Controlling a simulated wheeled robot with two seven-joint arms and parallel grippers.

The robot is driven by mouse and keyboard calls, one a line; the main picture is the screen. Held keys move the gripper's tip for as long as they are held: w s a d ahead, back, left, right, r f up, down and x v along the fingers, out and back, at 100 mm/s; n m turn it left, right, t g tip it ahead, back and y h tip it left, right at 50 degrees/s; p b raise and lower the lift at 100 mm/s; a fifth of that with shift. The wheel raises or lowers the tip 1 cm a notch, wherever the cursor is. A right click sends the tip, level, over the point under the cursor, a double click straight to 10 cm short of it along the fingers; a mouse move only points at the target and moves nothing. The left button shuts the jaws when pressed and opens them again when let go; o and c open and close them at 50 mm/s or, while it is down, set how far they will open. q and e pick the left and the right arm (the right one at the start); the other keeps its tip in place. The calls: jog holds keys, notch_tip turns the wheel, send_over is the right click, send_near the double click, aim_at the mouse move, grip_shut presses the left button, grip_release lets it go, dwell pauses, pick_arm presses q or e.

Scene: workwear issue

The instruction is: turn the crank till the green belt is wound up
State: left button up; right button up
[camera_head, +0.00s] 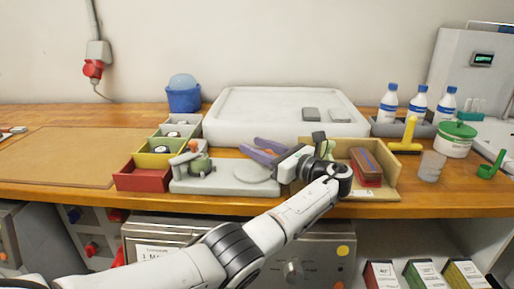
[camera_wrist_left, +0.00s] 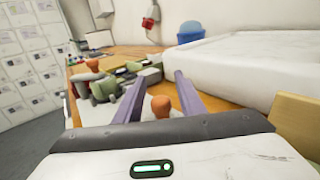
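The winding device has a pale grey base (camera_head: 225,187) on the bench. At its left end is a green roll (camera_head: 200,166) with an orange-topped part (camera_head: 193,146); both also show in the wrist view, the roll (camera_wrist_left: 103,89) left of my fingers. A flat grey disc (camera_head: 255,172) is at the base's right end. My left gripper (camera_head: 257,150) is above and behind this disc, its purple fingers apart. In the wrist view an orange knob (camera_wrist_left: 160,106) shows between the spread fingers (camera_wrist_left: 158,88), near the palm; I cannot tell whether they touch it.
Red (camera_head: 142,179), yellow and grey bins stand left of the device. A large white tray (camera_head: 260,109) is behind. A wooden box (camera_head: 388,172) with a brown block is right of the gripper. Bottles (camera_head: 388,104) and a yellow tool (camera_head: 408,136) stand further right. The brown mat (camera_head: 65,154) is clear.

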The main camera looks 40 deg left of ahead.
pick_arm(q)
notch_tip(320, 180, up, 10)
jog(key=p, duration=0.1)
dwell(0.4)
dwell(0.4)
